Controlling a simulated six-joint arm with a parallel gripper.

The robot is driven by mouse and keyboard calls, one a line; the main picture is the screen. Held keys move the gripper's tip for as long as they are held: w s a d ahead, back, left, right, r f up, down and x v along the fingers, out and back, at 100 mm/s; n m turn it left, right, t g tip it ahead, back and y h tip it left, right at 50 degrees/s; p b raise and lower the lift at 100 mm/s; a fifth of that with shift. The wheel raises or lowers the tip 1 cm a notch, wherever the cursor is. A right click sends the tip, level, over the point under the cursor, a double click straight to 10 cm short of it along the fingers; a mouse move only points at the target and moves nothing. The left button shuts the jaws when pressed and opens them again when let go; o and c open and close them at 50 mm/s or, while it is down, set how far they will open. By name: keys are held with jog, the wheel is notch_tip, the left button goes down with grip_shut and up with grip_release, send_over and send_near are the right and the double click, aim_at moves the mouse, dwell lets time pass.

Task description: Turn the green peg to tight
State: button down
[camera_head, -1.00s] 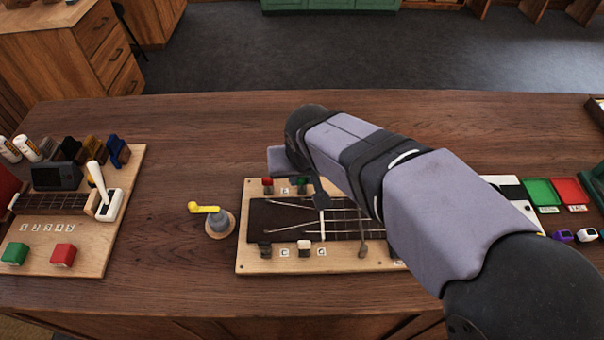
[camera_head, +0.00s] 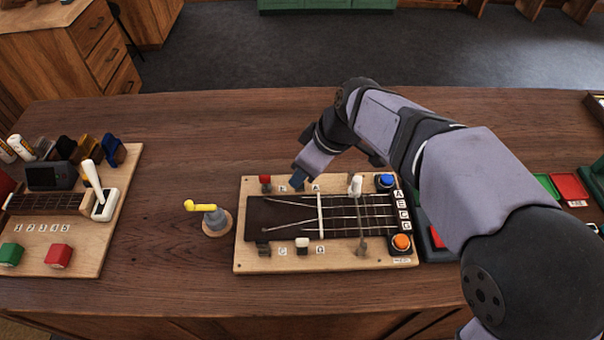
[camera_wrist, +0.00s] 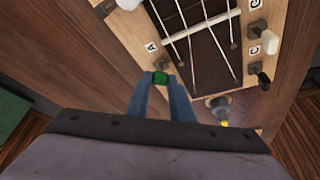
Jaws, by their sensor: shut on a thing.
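The green peg (camera_wrist: 160,78) sits at the edge of the wooden board, beside the A label, in the wrist view. My gripper (camera_wrist: 160,82) is shut on it, with a blue finger on each side. In the head view my gripper (camera_head: 298,182) reaches the board's far edge between the red peg (camera_head: 265,180) and the A label (camera_head: 316,188), and it hides the green peg there. The board (camera_head: 300,264) carries a dark fretboard with strings. A tight or loose marking is not readable.
A white peg (camera_head: 302,243) and a dark peg (camera_head: 263,247) stand on the near edge. Blue (camera_head: 386,180) and orange (camera_head: 401,242) buttons are at the right. A yellow-handled crank (camera_head: 201,206) stands left of the board. Bare table lies behind the board.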

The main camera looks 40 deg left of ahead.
jog(key=shift+w+n+g, duration=0.1)
jog(key=shift+n+g, duration=0.3)
jog(key=shift+n, duration=0.6)
jog(key=c, duration=1.6)
grip_release()
jog(key=shift+o, duration=0.2)
jog(key=shift+r, duration=0.1)
jog(key=b+v, duration=0.1)
jog(key=v, duration=0.6)
jog(key=shift+r+b, duration=0.15)
jog(key=shift+b, duration=0.25)
jog(key=shift+a, duration=0.1)
